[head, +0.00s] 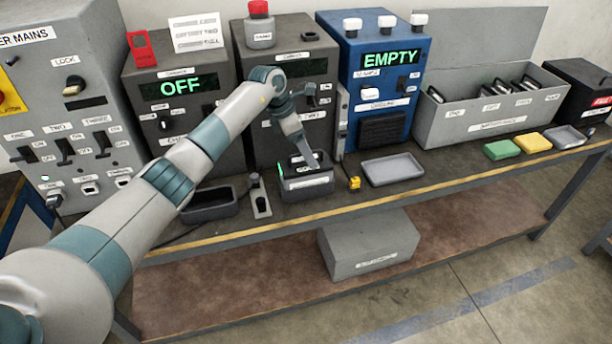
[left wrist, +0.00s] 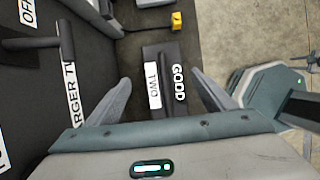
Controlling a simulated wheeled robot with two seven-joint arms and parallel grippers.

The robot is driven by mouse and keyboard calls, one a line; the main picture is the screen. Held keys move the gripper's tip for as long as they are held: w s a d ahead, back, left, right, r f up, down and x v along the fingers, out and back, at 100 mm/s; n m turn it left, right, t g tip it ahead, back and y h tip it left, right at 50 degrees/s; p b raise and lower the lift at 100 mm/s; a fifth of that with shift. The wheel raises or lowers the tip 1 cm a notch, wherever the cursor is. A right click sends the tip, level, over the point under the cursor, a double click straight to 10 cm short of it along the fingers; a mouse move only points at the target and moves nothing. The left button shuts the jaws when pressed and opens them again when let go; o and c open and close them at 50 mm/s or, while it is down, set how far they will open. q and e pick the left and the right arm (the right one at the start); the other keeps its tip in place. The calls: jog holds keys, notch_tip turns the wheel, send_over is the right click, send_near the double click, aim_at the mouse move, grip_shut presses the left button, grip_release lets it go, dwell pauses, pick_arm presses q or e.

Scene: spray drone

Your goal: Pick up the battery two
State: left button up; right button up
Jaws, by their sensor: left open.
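The gripper hides much of the box's top. My right gripper is not in view.
A dark tray (head: 210,204) and a small lever unit (head: 260,198) stand left of the box. A yellow piece (head: 354,183) and a grey tray (head: 393,169) are on its right. Behind are an OFF unit (head: 180,95) and a blue EMPTY unit (head: 380,75).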

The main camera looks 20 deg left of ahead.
aim_at(306, 172)
pick_arm(q)
jog(key=shift+s+d+f+p, duration=0.1)
jog(key=shift+d+f+p, duration=0.15)
jog(key=shift+f+p, duration=0.3)
jog(key=p+x, duration=0.1)
jog(key=x, duration=0.1)
jog(key=shift+s+d+f+p, duration=0.15)
jog(key=shift+d+f+p, duration=0.05)
jog(key=shift+f+p, duration=0.2)
jog(key=shift+d+f, duration=0.15)
jog(key=shift+f, duration=0.45)
jog(key=shift+c, duration=0.7)
grip_shut()
jog(key=shift+w+r, duration=0.25)
jog(key=shift+w, duration=0.1)
